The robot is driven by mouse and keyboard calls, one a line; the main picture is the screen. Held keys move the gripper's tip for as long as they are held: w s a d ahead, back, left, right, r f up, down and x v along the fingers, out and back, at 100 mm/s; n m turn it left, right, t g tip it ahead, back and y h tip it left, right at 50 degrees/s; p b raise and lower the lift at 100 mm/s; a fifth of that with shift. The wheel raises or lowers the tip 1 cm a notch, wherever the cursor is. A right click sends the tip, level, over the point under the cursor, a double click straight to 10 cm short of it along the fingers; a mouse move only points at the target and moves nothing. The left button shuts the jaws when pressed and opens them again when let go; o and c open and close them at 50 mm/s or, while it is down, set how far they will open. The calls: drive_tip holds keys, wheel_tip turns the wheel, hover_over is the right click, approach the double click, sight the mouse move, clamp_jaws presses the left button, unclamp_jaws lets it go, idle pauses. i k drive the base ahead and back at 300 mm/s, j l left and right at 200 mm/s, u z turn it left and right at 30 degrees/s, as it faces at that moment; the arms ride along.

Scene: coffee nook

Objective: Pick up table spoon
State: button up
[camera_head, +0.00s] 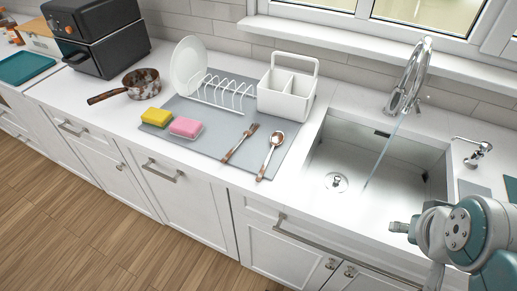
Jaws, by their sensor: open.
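The table spoon (270,155) lies flat on the grey mat, with its metal bowl toward the back and its brown handle toward the counter's front edge. A fork (240,142) with a similar brown handle lies just left of it, apart from it. My arm (470,230) shows at the lower right, over the front of the sink and well to the right of the spoon. My gripper's fingers cannot be made out; they seem to be below the frame edge.
The grey mat (207,145) also holds a white dish rack (225,92) with a plate (188,66), a white caddy (287,93), and yellow (156,117) and pink (186,127) sponges. The sink (340,190) lies right of the spoon, with its faucet (408,75) running. A pan (140,83) stands left.

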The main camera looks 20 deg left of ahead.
sight(277, 138)
drive_tip(key=k+j+u, duration=0.1)
drive_tip(key=u, duration=0.3)
drive_tip(key=k+j+u, duration=0.1)
drive_tip(key=u, duration=0.3)
drive_tip(key=j, duration=0.1)
